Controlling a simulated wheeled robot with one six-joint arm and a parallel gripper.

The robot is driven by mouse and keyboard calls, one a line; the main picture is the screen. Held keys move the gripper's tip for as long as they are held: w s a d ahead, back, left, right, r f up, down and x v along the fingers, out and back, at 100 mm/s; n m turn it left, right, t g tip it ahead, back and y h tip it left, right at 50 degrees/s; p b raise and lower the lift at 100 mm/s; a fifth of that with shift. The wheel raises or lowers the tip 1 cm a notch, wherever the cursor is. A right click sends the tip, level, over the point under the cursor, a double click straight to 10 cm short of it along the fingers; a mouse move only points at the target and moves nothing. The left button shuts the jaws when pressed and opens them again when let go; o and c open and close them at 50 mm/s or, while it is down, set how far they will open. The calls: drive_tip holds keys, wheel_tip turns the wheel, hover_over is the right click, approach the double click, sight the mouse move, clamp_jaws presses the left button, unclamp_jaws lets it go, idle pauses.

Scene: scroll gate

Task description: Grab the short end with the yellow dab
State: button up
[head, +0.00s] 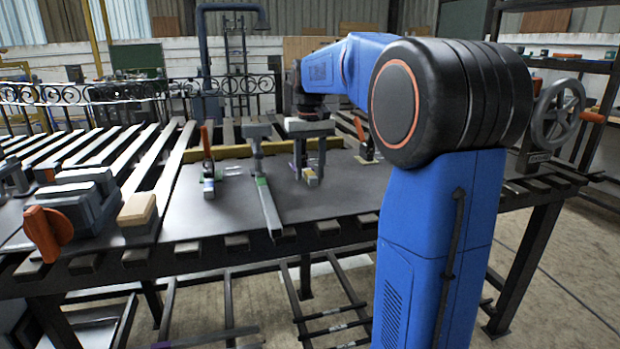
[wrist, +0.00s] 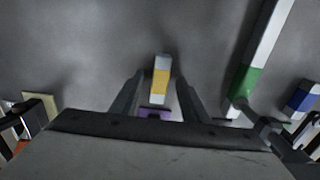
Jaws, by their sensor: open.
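The short end with the yellow dab (wrist: 161,82) is a pale grey bar tip with a yellow band, lying on the dark table top. In the wrist view it lies between the two fingers of my gripper (wrist: 159,90), with a gap on each side. The fingers are open, and nothing is gripped. A purple patch (wrist: 156,113) shows nearer the palm; what it belongs to is partly hidden. In the head view my gripper (head: 309,160) points down over the table, and the yellow-dabbed end (head: 311,177) shows just below it.
A long bar with a green dab (wrist: 247,80) lies just right of my fingers in the wrist view. A blue-dabbed piece (wrist: 301,98) is farther right. Red-handled clamps (head: 206,145) stand on the table. A grey vise-like block (head: 75,205) is at left.

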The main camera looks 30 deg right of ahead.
drive_tip(key=shift+f, duration=0.1)
drive_tip(key=shift+c, duration=0.5)
clamp_jaws()
